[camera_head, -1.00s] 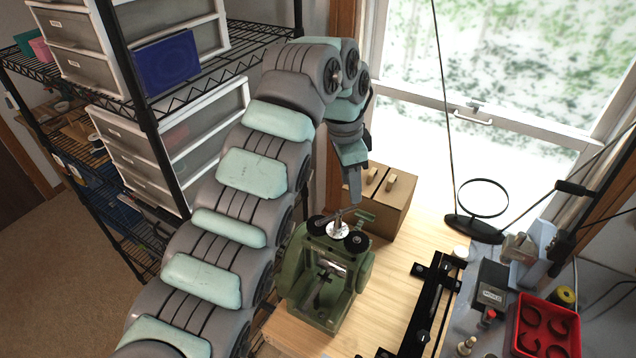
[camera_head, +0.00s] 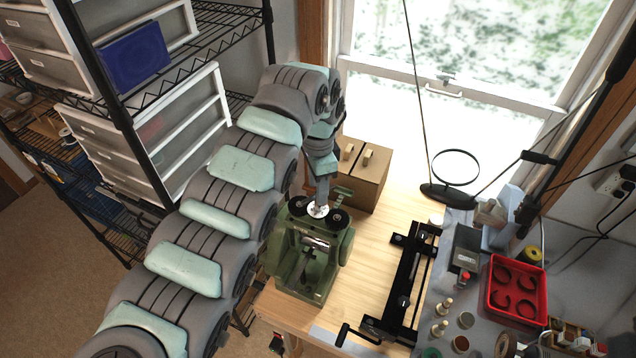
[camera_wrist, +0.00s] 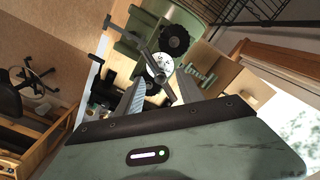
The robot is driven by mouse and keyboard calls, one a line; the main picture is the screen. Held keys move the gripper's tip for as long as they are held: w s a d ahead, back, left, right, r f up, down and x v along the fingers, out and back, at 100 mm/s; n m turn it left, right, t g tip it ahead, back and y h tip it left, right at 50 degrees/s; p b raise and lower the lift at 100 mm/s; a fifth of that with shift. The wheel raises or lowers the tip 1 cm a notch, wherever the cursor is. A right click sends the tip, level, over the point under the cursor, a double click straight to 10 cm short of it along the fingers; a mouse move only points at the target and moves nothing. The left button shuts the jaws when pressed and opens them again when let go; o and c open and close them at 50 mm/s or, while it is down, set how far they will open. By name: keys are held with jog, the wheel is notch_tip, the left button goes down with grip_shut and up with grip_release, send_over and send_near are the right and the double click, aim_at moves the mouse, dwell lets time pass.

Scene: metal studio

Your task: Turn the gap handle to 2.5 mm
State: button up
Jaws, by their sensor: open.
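A green rolling mill (camera_head: 308,262) stands on the wooden bench, with two dark round knobs or gears on top. Between them sits a pale round dial (camera_head: 317,210), which also shows in the wrist view (camera_wrist: 157,64). The grey bar of the gap handle (camera_wrist: 172,82) crosses above the dial in the wrist view. My gripper (camera_head: 320,203) is right above the mill's top, pointing down. In the wrist view, its two grey fingers (camera_wrist: 160,96) are apart, with the handle bar showing between their tips. I cannot tell whether they touch it. The dial's reading is too small to make out.
A brown wooden box (camera_head: 362,178) stands close behind the mill. A black rail frame (camera_head: 405,285) lies to its right, with a red tray (camera_head: 516,290) beyond. A wire shelf with drawer units (camera_head: 165,140) stands at left. Bare bench lies between mill and rail.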

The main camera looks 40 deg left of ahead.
jog(key=shift+f, duration=0.4)
jog(key=shift+c, duration=0.2)
grip_shut()
